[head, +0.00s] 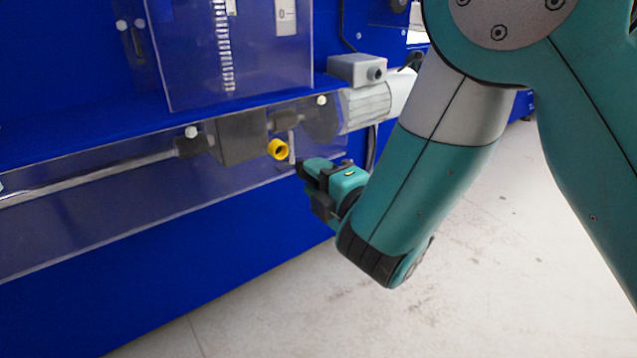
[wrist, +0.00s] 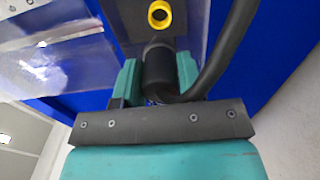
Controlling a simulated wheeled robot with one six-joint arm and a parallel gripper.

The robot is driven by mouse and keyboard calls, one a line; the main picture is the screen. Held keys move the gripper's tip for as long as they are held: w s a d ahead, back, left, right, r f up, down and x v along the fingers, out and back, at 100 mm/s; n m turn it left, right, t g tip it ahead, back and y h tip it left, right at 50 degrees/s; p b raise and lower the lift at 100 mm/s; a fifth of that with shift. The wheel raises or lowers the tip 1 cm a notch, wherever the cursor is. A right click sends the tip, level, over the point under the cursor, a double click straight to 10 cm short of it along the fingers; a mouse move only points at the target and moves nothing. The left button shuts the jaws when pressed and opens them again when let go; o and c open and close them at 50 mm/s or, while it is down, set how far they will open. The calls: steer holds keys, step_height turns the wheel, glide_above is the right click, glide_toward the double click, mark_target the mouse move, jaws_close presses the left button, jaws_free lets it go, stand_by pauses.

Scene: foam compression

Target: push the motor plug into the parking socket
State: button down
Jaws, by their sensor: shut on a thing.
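The motor plug (wrist: 158,70) is a dark cylinder with a grey front end, seen in the wrist view between the two teal fingers. My gripper (wrist: 158,80) is shut on it. A yellow ring, apparently the parking socket (wrist: 159,14), lies straight ahead of the plug, with a small gap showing between them. In the head view the yellow socket (head: 278,149) sits on the machine's front, just left of and a little above my gripper (head: 310,180). The plug is mostly hidden there by the fingers.
A dark cable (wrist: 222,60) runs from behind the plug up along its right side. The grey motor (head: 370,105) with its connector box (head: 357,69) is above my gripper. A clear cover (head: 120,205) runs along the blue machine at left. Open floor lies to the right.

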mark_target(298, 164)
steer(key=shift+w+a+r+p, duration=0.25)
steer(key=shift+w+a+p, duration=0.35)
steer(key=shift+p, duration=0.65)
steer(key=p+x, duration=0.3)
steer(key=p, duration=0.1)
steer(key=shift+d, duration=0.2)
steer(key=shift+w+a+f+p, duration=0.2)
steer(key=shift+w+a+p, duration=0.35)
steer(key=shift+p, duration=0.75)
steer(key=shift+w+d, duration=0.15)
steer(key=shift+p+x, duration=1.05)
steer(key=shift+p, duration=1.85)
steer(key=c, duration=0.6)
jaws_free()
steer(key=shift+c, duration=0.2)
steer(key=shift+b+v, duration=0.85)
steer(key=shift+b, duration=1.8)
steer(key=shift+b+v, duration=1.45)
steer(key=shift+b, duration=1.15)
